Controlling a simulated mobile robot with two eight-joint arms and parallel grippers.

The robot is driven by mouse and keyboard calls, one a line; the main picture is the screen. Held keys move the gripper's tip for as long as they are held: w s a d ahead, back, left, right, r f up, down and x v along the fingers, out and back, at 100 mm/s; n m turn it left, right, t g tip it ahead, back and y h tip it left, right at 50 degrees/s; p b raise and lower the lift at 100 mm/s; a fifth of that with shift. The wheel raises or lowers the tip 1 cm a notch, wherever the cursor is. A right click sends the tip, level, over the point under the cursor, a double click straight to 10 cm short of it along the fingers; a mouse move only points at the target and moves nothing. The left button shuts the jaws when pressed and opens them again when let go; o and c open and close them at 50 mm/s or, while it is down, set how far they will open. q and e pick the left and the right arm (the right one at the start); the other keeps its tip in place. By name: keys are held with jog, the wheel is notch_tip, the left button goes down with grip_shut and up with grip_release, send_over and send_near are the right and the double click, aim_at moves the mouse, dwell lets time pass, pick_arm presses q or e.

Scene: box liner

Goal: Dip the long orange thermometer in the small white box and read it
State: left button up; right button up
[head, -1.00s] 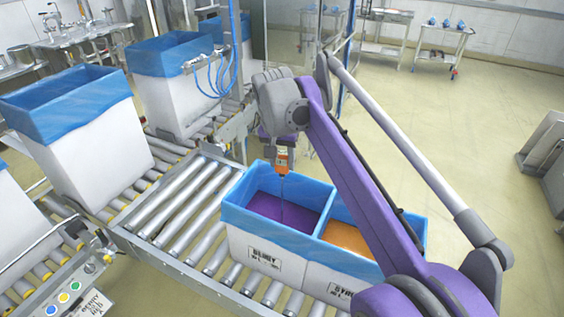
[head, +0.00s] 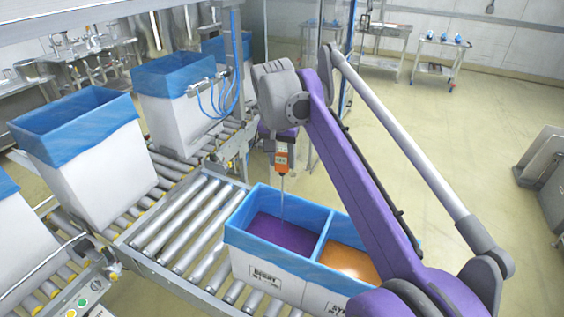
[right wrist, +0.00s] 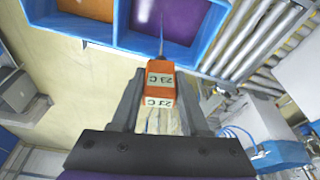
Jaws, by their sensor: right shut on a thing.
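My right gripper (head: 283,139) is shut on the orange thermometer (head: 282,157), which hangs upright with its thin metal probe pointing down. The probe tip shows against the far part of the purple fill in the left compartment of the white box (head: 240,262); I cannot tell whether it touches the fill. In the right wrist view the thermometer (right wrist: 159,88) sits between the fingers of the gripper (right wrist: 158,100). Its labels show upside-down characters that look like "23 C", but are hard to read. My left gripper is not in view.
The blue-lined box has purple fill (head: 285,234) on the left and orange fill (head: 348,261) on the right, divided by a blue wall. It stands on a roller conveyor (head: 180,225). Tall blue-lined bins (head: 95,175) stand to the left. Open floor lies on the right.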

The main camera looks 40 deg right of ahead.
aim_at(281, 149)
jog(key=r, duration=0.3)
jog(key=shift+w+r+p, duration=0.2)
jog(key=shift+r+p, duration=0.05)
jog(key=shift+p, duration=0.15)
jog(key=shift+s+r, duration=0.25)
jog(key=shift+r, duration=0.35)
jog(key=shift+w, duration=0.1)
jog(key=shift+f, duration=0.1)
